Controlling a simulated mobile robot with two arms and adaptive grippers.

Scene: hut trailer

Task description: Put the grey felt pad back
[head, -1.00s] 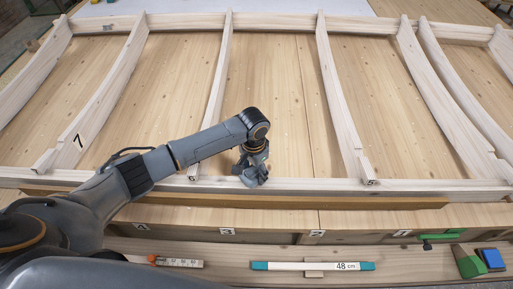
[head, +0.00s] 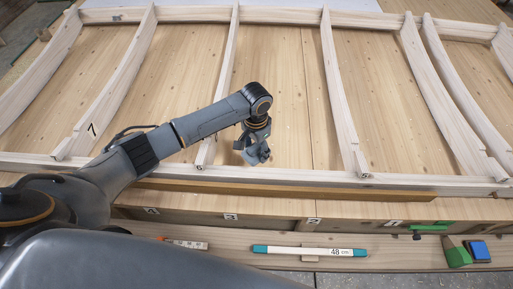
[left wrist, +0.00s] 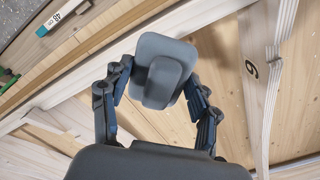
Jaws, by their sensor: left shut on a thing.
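My left gripper (head: 258,155) hangs over the wooden frame, between the ribs marked 6 and 5, near the frame's front rail. In the left wrist view the grey felt pad (left wrist: 174,47), with a raised grey block on it, sits between the two dark fingers, which are shut on it. In the head view the pad is mostly hidden by the gripper and hard to tell apart. My right gripper is in neither view.
Curved ribs (head: 343,100) cross the frame from back to front. On the front ledge lie a folding rule (head: 185,243), a teal-ended stick marked 48 cm (head: 308,251), a green clamp (head: 428,229), a green wedge (head: 455,252) and a blue block (head: 478,251). Numbered spots line the bench front.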

